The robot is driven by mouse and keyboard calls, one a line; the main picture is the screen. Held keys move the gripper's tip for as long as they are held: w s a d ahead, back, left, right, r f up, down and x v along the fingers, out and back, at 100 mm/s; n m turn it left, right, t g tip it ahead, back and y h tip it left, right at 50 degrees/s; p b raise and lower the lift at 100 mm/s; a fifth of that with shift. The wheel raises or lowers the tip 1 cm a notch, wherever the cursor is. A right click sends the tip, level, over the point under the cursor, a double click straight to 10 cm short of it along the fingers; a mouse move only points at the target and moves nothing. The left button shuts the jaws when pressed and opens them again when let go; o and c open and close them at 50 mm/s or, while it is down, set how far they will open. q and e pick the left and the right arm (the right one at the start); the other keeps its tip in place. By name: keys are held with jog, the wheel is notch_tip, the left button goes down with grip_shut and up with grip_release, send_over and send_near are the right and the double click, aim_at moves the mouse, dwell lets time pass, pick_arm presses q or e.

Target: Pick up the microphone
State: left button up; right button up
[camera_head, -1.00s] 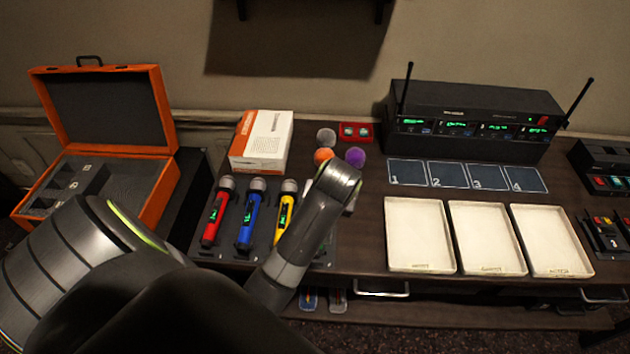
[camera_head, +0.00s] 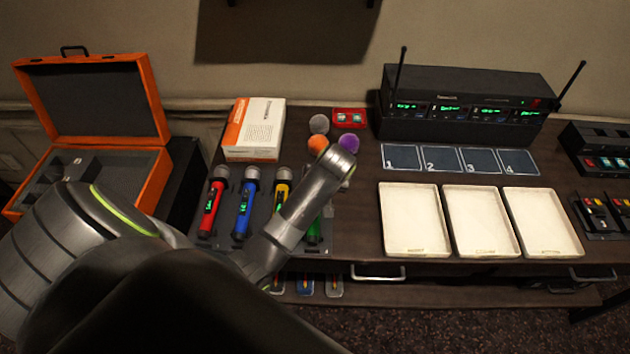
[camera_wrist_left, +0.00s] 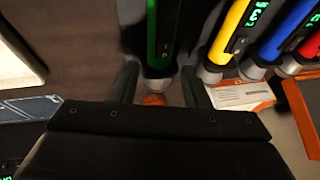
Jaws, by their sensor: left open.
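Several microphones lie side by side on a dark mat. They are a red one (camera_head: 212,207), a blue one (camera_head: 245,208), a yellow one (camera_head: 281,197) and a green one (camera_head: 314,232), mostly hidden behind my left arm in the head view. In the left wrist view, the green microphone (camera_wrist_left: 161,40) runs between the fingers of my open left gripper (camera_wrist_left: 159,82), one finger on each side. The fingers appear apart from it; their height over it is unclear. The yellow microphone (camera_wrist_left: 231,38) is beside it. My left gripper is hidden in the head view.
A white and orange box (camera_head: 254,130) and foam balls (camera_head: 319,124) stand behind the microphones. White trays (camera_head: 414,250) and numbered pads (camera_head: 401,157) are to the right, below a black receiver (camera_head: 462,105) with antennas. An open orange case (camera_head: 155,187) stands left.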

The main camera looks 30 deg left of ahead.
pick_arm(q)
jog(key=shift+s+p+x, duration=0.15)
jog(key=shift+p+x, duration=0.15)
jog(key=shift+x, duration=0.85)
jog(key=shift+s+p+x, duration=0.2)
jog(key=shift+p+x, duration=0.05)
jog(key=shift+x, duration=0.9)
jog(key=shift+w+f, duration=0.2)
jog(key=shift+f, duration=0.5)
grip_shut()
